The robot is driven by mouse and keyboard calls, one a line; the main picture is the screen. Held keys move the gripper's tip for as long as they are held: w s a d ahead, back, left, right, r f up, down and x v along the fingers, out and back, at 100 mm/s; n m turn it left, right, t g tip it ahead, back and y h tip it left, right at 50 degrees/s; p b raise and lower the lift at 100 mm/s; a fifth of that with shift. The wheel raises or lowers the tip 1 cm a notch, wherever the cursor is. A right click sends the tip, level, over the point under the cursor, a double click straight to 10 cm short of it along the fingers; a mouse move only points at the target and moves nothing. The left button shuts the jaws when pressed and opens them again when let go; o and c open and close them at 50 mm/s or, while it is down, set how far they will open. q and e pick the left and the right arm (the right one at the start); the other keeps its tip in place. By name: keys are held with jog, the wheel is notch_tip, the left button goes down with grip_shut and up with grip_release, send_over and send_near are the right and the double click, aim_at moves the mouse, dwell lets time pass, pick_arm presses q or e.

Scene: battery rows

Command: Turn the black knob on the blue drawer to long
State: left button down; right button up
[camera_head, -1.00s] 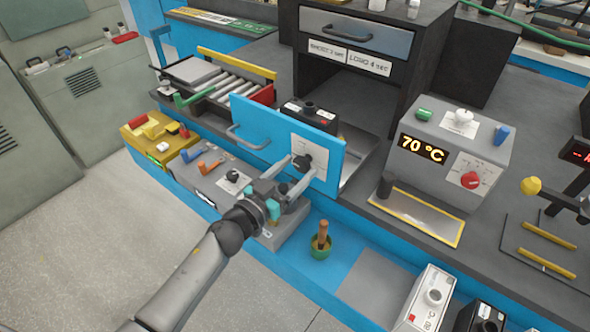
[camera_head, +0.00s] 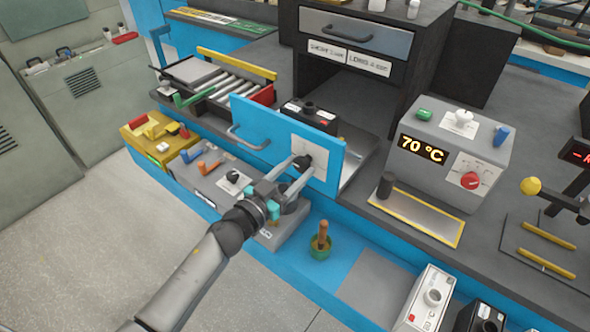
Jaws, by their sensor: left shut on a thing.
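The blue drawer (camera_head: 255,118) has a blue front panel with a bar handle on its left part and a pale label plate (camera_head: 313,146) on its right part. The black knob (camera_head: 303,162) sits on that plate. My left gripper (camera_head: 302,170) reaches up from the lower left, its fingers shut around the knob. The fingers partly cover the knob, and its pointer direction is too small to tell. My right gripper is not in view.
A grey box with a 70 °C display (camera_head: 457,155) stands to the right. A green pot with a brown handle (camera_head: 320,243) stands below the drawer. A grey panel with small knobs (camera_head: 222,183) lies left of my gripper. The floor at lower left is clear.

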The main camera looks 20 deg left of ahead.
pick_arm(q)
jog(key=m, duration=0.5)
jog(key=shift+m, duration=0.4)
jog(key=m, duration=0.5)
jog(key=shift+m, duration=0.3)
jog(key=shift+c, duration=1.2)
grip_release()
jog(key=v, duration=1.5)
jog(key=shift+s, duration=0.15)
jog(key=shift+a, duration=0.1)
